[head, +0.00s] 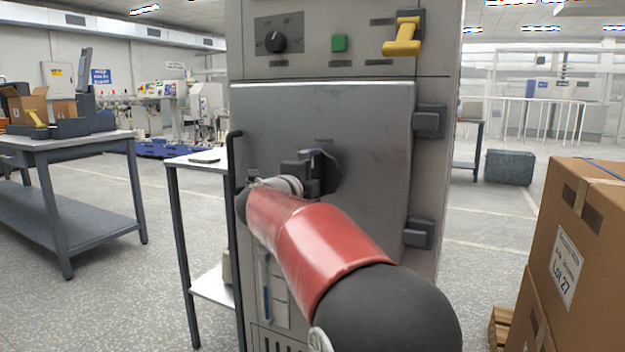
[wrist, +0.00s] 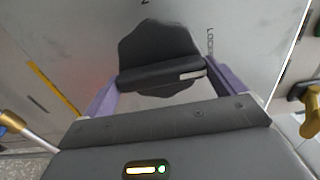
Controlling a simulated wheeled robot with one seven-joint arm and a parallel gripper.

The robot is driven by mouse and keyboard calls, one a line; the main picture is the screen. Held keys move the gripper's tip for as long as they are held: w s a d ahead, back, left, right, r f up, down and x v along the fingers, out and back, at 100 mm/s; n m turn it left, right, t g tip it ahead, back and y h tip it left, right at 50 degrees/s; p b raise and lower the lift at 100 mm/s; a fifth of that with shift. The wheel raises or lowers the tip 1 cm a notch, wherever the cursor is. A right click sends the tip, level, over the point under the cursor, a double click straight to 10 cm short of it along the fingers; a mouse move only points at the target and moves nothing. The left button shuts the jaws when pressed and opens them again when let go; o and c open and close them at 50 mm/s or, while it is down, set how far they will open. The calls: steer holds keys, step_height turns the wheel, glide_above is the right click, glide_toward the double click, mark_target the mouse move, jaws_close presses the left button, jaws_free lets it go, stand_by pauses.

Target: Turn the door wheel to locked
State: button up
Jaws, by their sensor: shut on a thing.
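The door wheel (wrist: 160,50) is a dark lobed knob with a raised bar across it and a pale mark at the bar's right end. In the wrist view my gripper (wrist: 162,82) is shut on the bar, one purple finger at each end. Part of a label, "LOCK...", shows on the door right of the wheel. In the head view the wheel (head: 327,170) is partly hidden behind my gripper (head: 312,178), on the grey cabinet door (head: 375,135). The door looks closed.
Above the door are a black rotary knob (head: 275,41), a green button (head: 339,43) and a yellow handle (head: 403,38). A vertical dark bar (head: 233,220) runs along the cabinet's left edge. A small table (head: 200,165) stands left; cardboard boxes (head: 580,250) stand right.

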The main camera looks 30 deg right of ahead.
steer(key=o, duration=0.6)
steer(key=v, duration=0.7)
steer(key=shift+s+a, duration=0.25)
steer(key=shift+a, duration=0.1)
